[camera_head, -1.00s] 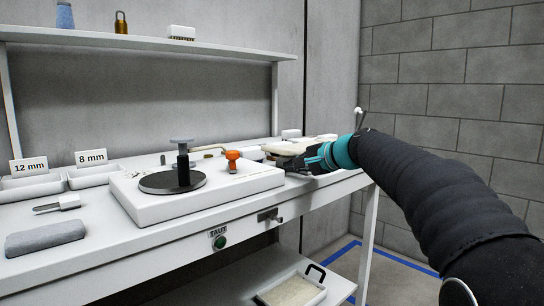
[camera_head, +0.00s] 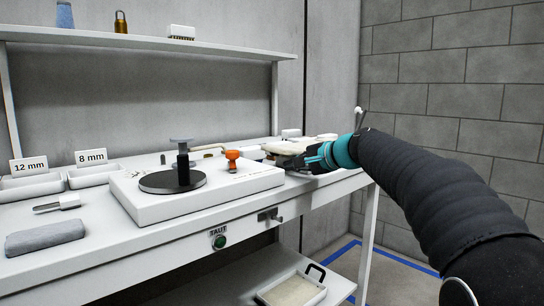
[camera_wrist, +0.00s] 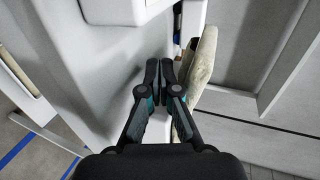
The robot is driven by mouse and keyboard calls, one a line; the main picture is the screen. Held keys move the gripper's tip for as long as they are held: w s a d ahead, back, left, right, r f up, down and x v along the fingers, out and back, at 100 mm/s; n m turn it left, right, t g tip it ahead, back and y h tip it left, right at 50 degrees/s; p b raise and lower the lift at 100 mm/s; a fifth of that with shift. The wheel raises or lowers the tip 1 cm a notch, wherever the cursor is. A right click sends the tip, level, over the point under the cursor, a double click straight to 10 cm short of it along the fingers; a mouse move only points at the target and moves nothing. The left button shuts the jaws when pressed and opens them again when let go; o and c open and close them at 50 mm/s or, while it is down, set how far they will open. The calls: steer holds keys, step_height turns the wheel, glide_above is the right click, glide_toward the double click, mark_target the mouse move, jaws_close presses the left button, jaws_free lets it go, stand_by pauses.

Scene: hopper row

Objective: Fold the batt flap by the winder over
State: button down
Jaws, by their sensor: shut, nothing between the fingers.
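A cream, soft-looking batt (camera_head: 288,147) lies at the right end of the bench, mostly behind my gripper in the head view. In the wrist view the batt (camera_wrist: 205,68) shows as a pale strip just right of the fingers. My gripper (camera_head: 290,162) is at the batt's near side. In the wrist view its fingertips (camera_wrist: 166,75) are together and empty, close beside the batt; whether they touch it I cannot tell. A white machine with a dark round plate (camera_head: 172,180) and an orange knob (camera_head: 232,156) stands left of my gripper; this may be the winder.
Trays labelled 12 mm (camera_head: 30,186) and 8 mm (camera_head: 93,175) stand at the back left. A grey block (camera_head: 45,237) lies at the front left. A shelf (camera_head: 150,41) runs above the bench. A tray (camera_head: 292,290) sits below.

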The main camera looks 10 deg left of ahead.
steer(key=shift+r, duration=0.15)
step_height(320, 180, up, 5)
steer(key=p, duration=0.4)
steer(key=shift+w+d+r, duration=0.3)
steer(key=shift+w+d, duration=0.3)
steer(key=shift+w, duration=0.15)
steer(key=s+a+r, duration=0.3)
steer(key=s+r, duration=0.1)
steer(key=r, duration=0.1)
steer(key=shift+s+a, duration=0.35)
steer(key=shift+a, duration=0.05)
